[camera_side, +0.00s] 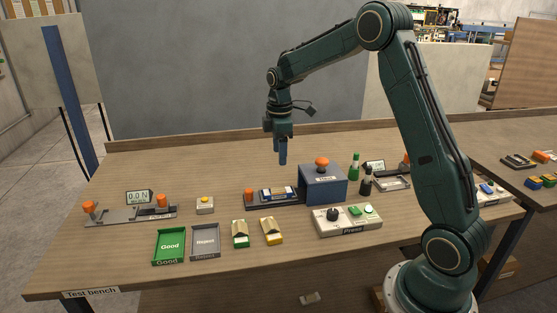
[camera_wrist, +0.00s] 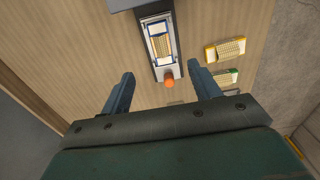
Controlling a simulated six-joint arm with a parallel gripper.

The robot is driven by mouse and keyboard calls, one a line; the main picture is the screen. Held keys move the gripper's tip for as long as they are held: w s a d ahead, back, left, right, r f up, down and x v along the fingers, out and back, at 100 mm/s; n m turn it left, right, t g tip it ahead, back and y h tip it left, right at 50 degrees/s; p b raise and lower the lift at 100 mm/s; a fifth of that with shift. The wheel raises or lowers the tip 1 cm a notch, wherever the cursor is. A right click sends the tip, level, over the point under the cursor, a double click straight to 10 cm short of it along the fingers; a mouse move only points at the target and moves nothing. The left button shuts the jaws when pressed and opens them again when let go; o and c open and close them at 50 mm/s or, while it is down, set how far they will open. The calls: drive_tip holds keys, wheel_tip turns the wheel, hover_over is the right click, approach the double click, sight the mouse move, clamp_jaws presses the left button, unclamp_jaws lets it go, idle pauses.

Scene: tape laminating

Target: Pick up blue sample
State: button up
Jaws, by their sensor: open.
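The blue sample (camera_side: 278,194), a small pale piece with blue edging, lies on the dark sliding carriage (camera_side: 250,199) in front of the blue-grey press box (camera_side: 323,187). In the wrist view the blue sample (camera_wrist: 160,41) lies lengthwise on the carriage, beyond an orange knob (camera_wrist: 169,81). My gripper (camera_side: 283,162) hangs above the bench, pointing down, higher than the sample and apart from it. In the wrist view its two fingers (camera_wrist: 162,74) are spread wide with nothing between them.
A green sample (camera_side: 240,234) and a yellow sample (camera_side: 271,231) lie in front of the carriage. The green Good tray (camera_side: 169,246) and grey tray (camera_side: 205,241) are at front left. A control panel (camera_side: 347,220) and bottles (camera_side: 354,166) stand near the press box.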

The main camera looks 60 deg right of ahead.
hover_over(278, 192)
drive_tip(key=d, duration=0.1)
wheel_tip(278, 192, down, 8)
drive_tip(key=shift+w+d+r, duration=0.1)
drive_tip(key=shift+r, duration=0.05)
drive_tip(key=shift+f, duration=2.6)
drive_tip(key=c, duration=1.1)
